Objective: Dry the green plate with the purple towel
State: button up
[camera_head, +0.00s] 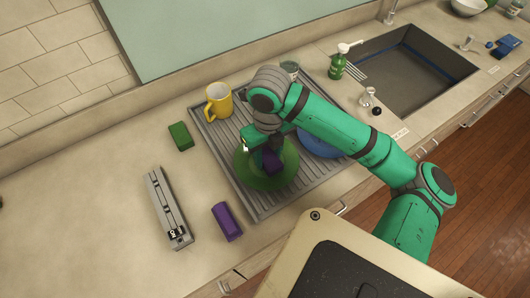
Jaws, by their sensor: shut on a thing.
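The green plate (262,181) lies on the grey ribbed drying rack. My gripper (266,150) is over the plate, pointing down and shut on a small dark purple block-like thing (271,164). That thing is at the plate's middle and seems to touch it, though my arm hides part of the contact. A brighter purple block-like thing (227,221) lies on the counter at the front left, apart from the rack. I cannot tell for sure from their shapes which of these two is the towel.
The drying rack (240,190) also holds a yellow mug (218,101) and a blue plate (318,142) partly behind my arm. A green block (180,136) and a long grey tool (167,207) lie left. A green soap bottle (338,65) stands near the sink (415,70).

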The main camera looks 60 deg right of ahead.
jog(key=shift+s+d, duration=0.1)
jog(key=shift+s, duration=0.05)
jog(key=shift+r, duration=4.55)
